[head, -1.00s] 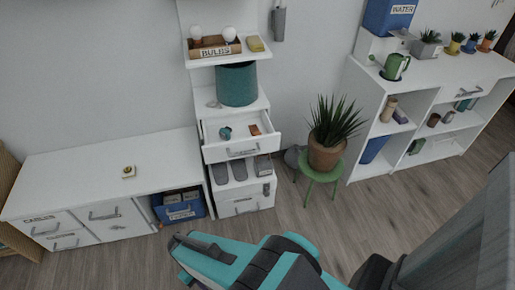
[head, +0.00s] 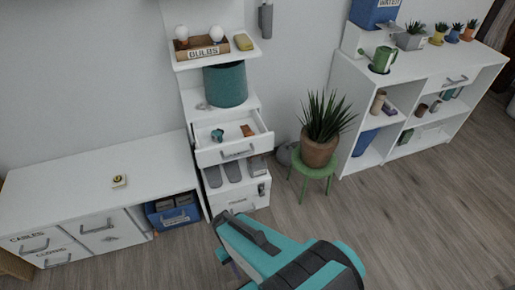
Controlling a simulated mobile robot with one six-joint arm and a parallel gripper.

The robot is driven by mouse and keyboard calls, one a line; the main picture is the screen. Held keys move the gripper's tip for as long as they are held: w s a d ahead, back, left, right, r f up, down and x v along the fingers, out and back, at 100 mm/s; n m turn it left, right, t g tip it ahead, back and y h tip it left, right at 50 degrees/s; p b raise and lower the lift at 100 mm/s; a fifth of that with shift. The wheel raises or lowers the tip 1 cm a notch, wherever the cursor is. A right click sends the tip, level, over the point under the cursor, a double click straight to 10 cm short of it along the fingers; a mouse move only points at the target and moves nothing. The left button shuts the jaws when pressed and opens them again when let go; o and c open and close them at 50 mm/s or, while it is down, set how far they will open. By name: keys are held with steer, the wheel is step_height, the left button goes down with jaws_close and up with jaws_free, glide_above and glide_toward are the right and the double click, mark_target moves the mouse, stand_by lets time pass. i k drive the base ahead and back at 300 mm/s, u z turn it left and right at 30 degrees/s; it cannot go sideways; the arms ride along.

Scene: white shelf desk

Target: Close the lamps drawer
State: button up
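In the head view, an open drawer (head: 259,146) sticks out of the narrow white shelf unit in the middle. It holds a small teal item (head: 217,135) and an orange item (head: 247,131). The small label beside its handle is too blurred to read, so I cannot confirm it is the lamps drawer. A lower drawer (head: 243,199) in the same unit looks shut and has a blurred label. My gripper (head: 226,232), at the end of my teal and dark grey arm, is in front of and below the unit, apart from the drawers. Its finger opening is not clear.
A potted plant (head: 322,153) on a green stool (head: 313,171) stands right of the unit. A low white cabinet (head: 95,183) and a blue bin (head: 172,222) are left of it. A bulbs box (head: 203,48) sits above. The wooden floor (head: 410,215) at right is clear.

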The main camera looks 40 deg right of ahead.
mark_target(234, 146)
steer(key=z, duration=0.6)
steer(key=k, duration=0.95)
steer(key=u, duration=0.05)
steer(key=i, duration=0.85)
steer(key=z, duration=0.05)
